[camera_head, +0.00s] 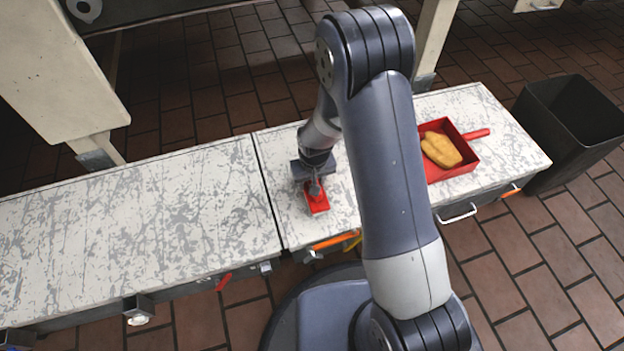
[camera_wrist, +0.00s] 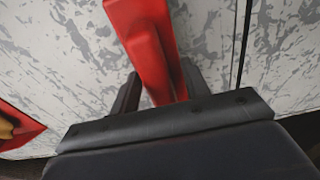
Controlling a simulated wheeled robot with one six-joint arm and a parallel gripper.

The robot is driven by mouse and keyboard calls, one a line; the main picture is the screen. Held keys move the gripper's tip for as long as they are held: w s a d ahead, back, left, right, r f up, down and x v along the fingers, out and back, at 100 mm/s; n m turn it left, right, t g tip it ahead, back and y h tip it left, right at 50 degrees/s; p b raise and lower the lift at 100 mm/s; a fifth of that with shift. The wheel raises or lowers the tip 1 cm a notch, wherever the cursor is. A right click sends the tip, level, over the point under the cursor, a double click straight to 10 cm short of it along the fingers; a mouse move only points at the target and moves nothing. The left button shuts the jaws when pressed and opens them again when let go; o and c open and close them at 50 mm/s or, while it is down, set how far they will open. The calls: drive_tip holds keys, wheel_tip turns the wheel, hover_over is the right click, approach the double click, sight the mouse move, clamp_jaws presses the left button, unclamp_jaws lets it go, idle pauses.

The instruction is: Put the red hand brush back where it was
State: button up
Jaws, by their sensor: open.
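The red hand brush (camera_head: 317,203) lies on the white, grey-flecked worktop, near the seam between two sections. In the wrist view the brush (camera_wrist: 148,40) runs from the top edge down between my two fingers. My gripper (camera_head: 314,184) is low over the brush, pointing down. Its fingers stand open on either side of the brush; the wrist view does not show clearly whether they touch it. The gripper body hides the near end of the brush in the wrist view.
A dark bin (camera_head: 545,125) stands beyond the worktop's right end. The left worktop section (camera_head: 140,220) is clear. A pale post (camera_head: 434,45) rises behind the worktop.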

wheel_tip(320, 180, up, 12)
drive_tip(key=s+p, duration=0.1)
drive_tip(key=p, duration=0.3)
drive_tip(key=shift+s+d+p, duration=0.2)
drive_tip(key=shift+p, duration=0.15)
drive_tip(key=shift+r, duration=0.1)
idle(1.1)
